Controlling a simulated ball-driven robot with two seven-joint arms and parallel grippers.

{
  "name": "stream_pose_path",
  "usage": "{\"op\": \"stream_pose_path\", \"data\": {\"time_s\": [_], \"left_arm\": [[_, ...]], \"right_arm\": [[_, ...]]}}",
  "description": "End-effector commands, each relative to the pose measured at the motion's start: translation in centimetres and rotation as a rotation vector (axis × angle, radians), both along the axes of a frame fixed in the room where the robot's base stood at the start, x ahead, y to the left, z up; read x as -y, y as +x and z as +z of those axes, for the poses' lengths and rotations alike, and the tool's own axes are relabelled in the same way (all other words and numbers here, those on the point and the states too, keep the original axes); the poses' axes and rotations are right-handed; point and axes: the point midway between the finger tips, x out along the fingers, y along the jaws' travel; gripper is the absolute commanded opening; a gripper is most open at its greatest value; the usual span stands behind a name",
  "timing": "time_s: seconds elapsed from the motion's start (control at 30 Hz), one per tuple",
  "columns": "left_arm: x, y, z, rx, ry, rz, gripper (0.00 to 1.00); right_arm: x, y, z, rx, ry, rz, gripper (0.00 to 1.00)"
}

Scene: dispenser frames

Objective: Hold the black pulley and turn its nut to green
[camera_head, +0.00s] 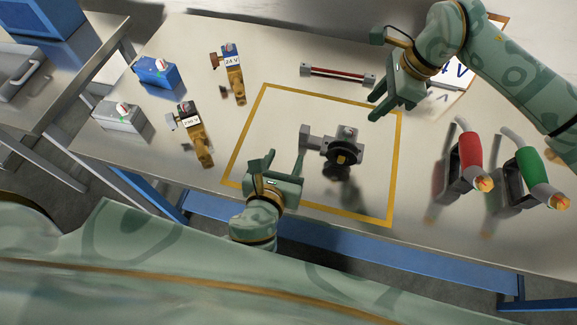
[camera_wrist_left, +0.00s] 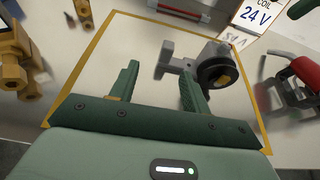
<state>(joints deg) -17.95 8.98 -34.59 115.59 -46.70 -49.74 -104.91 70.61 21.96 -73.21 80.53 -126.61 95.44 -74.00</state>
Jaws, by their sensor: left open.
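The black pulley (camera_head: 333,158) is on a grey device inside the yellow square on the table, with a gold nut (camera_head: 343,160) at its centre. A small red, white and green dial (camera_head: 348,131) sits on top. A grey arm (camera_head: 318,143) with a block end sticks out left. In the left wrist view the pulley (camera_wrist_left: 212,70) is beyond the right finger. My left gripper (camera_head: 286,157) is open and empty, just left of and nearer than the device; no contact is clear. My right gripper (camera_head: 378,92) hangs open above and right of it.
Gold valves (camera_head: 235,80) (camera_head: 196,140), a blue box (camera_head: 157,72) and a grey box (camera_head: 120,116) stand left. A red-banded cylinder (camera_head: 338,75) lies behind. Red (camera_head: 470,160) and green (camera_head: 530,170) nozzles stand right. A 24 V card (camera_head: 455,75) is behind my right arm.

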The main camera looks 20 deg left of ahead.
Motion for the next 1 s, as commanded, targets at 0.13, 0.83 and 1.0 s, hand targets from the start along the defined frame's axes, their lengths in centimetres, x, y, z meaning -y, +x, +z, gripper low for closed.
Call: {"op": "stream_pose_path", "data": {"time_s": [0.13, 0.83, 1.0], "left_arm": [[1.5, -1.6, 0.0, -0.032, 0.019, -0.015, 0.47], [1.6, 10.8, -5.1, -0.034, 0.021, -0.018, 0.47], [1.5, 12.6, -5.9, -0.034, 0.022, -0.018, 0.47]], "right_arm": [[0.0, 0.0, 0.0, 0.000, 0.000, 0.000, 0.36], [0.0, 0.0, 0.0, 0.000, 0.000, 0.000, 0.36], [0.0, 0.0, 0.0, 0.000, 0.000, 0.000, 0.36]]}}
